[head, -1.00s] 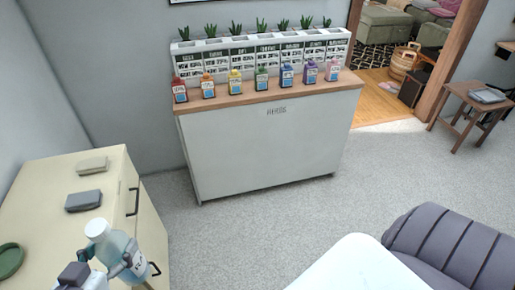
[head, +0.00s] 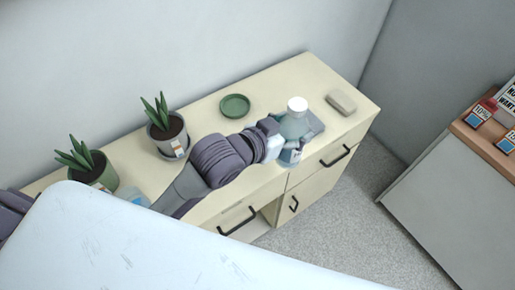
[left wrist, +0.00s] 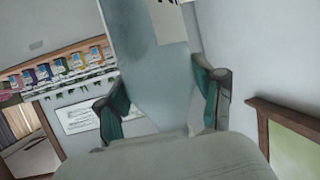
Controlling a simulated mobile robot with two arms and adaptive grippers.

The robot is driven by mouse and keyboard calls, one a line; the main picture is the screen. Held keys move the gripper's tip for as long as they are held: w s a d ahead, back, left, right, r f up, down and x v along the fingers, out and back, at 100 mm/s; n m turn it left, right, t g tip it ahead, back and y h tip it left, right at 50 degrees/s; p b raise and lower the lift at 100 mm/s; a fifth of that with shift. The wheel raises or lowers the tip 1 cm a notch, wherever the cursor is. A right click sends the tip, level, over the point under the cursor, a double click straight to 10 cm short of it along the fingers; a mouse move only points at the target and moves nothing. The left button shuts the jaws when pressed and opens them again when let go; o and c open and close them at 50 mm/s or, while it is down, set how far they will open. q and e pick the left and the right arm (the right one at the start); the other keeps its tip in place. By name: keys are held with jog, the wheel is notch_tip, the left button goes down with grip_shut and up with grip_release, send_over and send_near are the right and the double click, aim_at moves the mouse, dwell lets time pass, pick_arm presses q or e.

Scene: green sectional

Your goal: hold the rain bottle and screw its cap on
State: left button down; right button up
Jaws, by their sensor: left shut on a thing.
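I cannot tell how tightly the cap sits. My left gripper (head: 279,141) is shut on the bottle's body near the front edge of the cream cabinet (head: 305,75). In the left wrist view the bottle (left wrist: 150,65) stands between the two green-padded fingers of the left gripper (left wrist: 160,103), and its cap is out of that view. My right gripper does not show.
Two potted plants (head: 166,128) (head: 92,170) stand to the left. A white surface (head: 160,250) fills the foreground.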

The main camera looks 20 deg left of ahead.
pick_arm(q)
jog(key=w+a+f+p, duration=0.1)
jog(key=w+a+f, duration=0.5)
jog(key=a, duration=0.4)
jog(key=shift+f, duration=0.5)
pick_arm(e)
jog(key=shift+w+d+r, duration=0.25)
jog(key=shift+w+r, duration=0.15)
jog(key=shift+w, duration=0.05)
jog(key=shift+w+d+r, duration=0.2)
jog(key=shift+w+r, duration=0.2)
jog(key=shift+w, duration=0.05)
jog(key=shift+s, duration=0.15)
pick_arm(q)
notch_tip(320, 180, down, 4)
jog(key=shift+p, duration=0.65)
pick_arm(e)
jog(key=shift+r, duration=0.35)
pick_arm(q)
jog(key=shift+c, duration=0.7)
grip_release()
jog(key=shift+f, duration=0.15)
